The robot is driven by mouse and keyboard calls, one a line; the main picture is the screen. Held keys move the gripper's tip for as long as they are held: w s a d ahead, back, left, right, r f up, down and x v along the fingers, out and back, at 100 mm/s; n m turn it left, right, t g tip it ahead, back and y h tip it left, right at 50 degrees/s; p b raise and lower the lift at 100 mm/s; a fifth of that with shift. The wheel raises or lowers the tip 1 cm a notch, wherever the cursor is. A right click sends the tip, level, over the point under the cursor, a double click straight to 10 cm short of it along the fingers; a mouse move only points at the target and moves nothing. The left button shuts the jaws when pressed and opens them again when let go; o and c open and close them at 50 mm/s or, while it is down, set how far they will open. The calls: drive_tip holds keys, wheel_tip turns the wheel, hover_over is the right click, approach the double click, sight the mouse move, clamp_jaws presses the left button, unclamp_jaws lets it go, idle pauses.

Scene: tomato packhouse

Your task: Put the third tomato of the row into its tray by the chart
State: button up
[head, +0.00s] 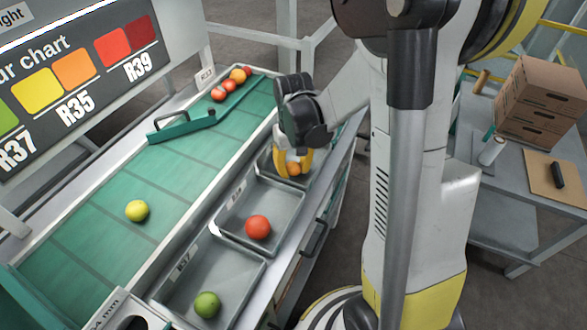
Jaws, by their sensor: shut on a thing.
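My gripper (294,166) points down into the far grey tray (267,166), its yellow fingers shut on an orange tomato (295,169). The tomato is low inside the tray; I cannot tell whether it touches the floor. The middle tray (233,207) holds a red tomato (258,227), and the near tray (180,289) holds a green one (207,304). A yellow-green tomato (137,211) lies alone on the green belt. The colour chart (75,75) at upper left shows R37, R35 and R39 under green-to-red patches. The near tray's label seems to read R37; the other tray labels are too small.
Several red and orange tomatoes (231,84) sit at the belt's far end, beyond a green diverter arm (181,126). A ring gauge marked in mm (128,312) lies at the near edge. A side table with cardboard boxes (543,100) stands at right.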

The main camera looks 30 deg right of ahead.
drive_tip(key=shift+f, duration=0.15)
drive_tip(key=o, duration=0.9)
drive_tip(key=c, duration=0.3)
drive_tip(key=shift+r+p, duration=2.5)
drive_tip(key=shift+r, duration=1.05)
